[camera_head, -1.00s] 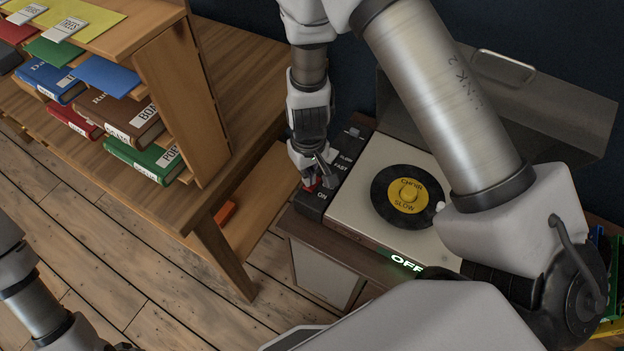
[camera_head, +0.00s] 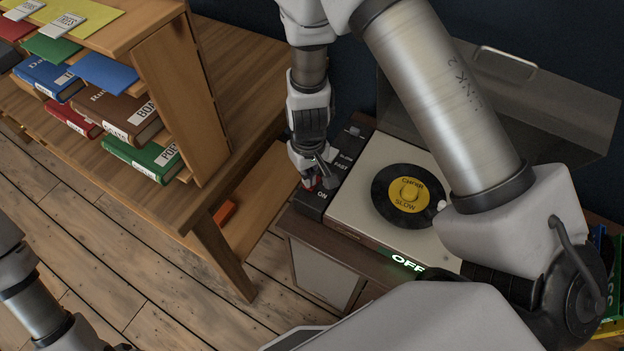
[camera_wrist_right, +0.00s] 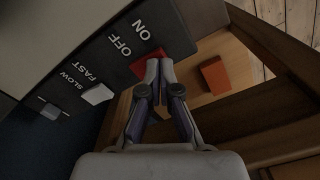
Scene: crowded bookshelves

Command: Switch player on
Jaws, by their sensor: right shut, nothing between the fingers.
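The record player (camera_head: 350,225) has a cream top, a black record with a yellow label (camera_head: 408,194) reading "CHOIR SLOW", and a dark control strip on its left side. A green lit display (camera_head: 408,262) on its front reads "OFF". In the right wrist view, a red switch (camera_wrist_right: 148,63) sits by the words ON and OFF. My right gripper (camera_head: 318,184) is shut and empty, its fingertips (camera_wrist_right: 160,66) at the red switch, seemingly touching it. The tips partly hide the switch. The left arm shows at the lower left; its gripper is out of frame.
A grey lid (camera_head: 540,110) stands raised behind the player. A white slider (camera_wrist_right: 98,94) sits by SLOW and FAST. A wooden shelf (camera_head: 185,110) with several books is at left. An orange block (camera_head: 225,212) lies on a low board.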

